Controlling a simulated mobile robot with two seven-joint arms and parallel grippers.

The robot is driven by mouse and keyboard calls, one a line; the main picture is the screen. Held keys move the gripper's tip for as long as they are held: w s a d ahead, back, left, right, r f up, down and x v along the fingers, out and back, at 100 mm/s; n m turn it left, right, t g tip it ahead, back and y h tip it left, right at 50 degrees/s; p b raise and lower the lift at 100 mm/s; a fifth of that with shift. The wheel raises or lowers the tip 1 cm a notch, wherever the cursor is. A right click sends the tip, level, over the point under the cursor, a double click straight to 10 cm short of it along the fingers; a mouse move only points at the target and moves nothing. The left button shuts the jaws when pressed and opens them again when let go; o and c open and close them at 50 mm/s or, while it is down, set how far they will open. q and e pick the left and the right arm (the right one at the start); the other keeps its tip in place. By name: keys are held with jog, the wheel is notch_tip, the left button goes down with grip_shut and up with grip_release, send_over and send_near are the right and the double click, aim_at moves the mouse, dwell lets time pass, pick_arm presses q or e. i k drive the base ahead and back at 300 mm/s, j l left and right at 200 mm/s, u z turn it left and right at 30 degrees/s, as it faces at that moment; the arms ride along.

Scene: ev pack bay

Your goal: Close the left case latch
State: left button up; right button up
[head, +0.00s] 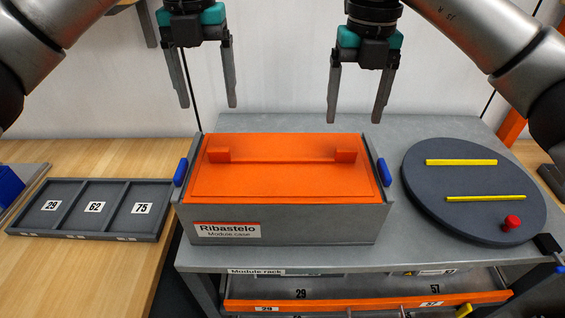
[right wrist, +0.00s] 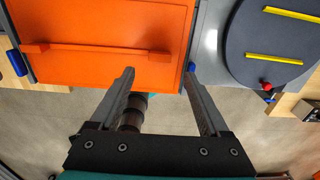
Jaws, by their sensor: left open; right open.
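The module case (head: 320,218) stands on the grey bench, grey-walled with an orange lid (head: 285,180) lying on it and a raised bar handle on top. A blue left case latch (head: 180,172) shows at the case's left side, tilted; whether it is fastened I cannot tell. A blue right latch (head: 383,172) shows at the right side, also tilted. My left gripper (head: 209,106) is open and empty above the case's back left. My right gripper (head: 354,122) is open and empty above its back right; it also shows in the right wrist view (right wrist: 158,80).
A dark round disc (head: 475,225) with yellow bars and a red knob (head: 511,222) lies right of the case. A three-compartment tray (head: 60,228) sits on the wooden table at left. An orange-fronted rack drawer (head: 370,300) is below the bench front.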

aim_at(178, 177)
jog(key=k, duration=1)
